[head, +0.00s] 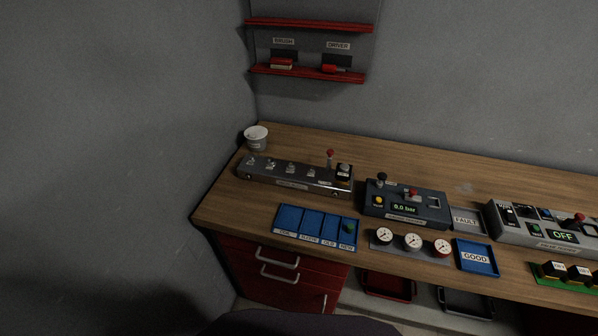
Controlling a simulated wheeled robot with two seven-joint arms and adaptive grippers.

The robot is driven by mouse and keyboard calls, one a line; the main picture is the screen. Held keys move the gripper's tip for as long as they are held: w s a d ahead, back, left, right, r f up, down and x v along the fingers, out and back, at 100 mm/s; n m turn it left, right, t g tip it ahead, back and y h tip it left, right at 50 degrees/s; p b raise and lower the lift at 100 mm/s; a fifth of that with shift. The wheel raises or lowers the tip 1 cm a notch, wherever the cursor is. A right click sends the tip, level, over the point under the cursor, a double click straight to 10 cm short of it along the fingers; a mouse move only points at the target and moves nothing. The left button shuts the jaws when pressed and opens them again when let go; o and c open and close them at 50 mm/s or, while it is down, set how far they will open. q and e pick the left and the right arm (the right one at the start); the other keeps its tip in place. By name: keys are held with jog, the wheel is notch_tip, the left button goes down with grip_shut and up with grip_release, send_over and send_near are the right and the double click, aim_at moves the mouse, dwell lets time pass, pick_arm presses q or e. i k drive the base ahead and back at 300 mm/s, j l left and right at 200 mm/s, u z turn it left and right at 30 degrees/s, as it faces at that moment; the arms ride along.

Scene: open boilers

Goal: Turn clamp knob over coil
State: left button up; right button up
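A long grey metal fixture (290,185) lies at the back left of the wooden bench. Several small silvery fittings sit along its top. At its right end stands a red-topped lever or knob (330,154), upright. Beside it is a dark upright part with a pale cap (344,170). Which of these is the clamp knob, and which part is the coil, is too small to tell. Neither of my grippers shows in the head view.
A blue compartment tray (290,212) lies in front of the fixture, with a green item in its right compartment. A white cup (256,138) stands behind left. A pressure box (405,202) reading 0.0 bar, several gauges and an OFF panel (545,226) stand to the right.

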aim_at(330, 152)
jog(key=l+z, duration=0.85)
jog(key=j, duration=0.1)
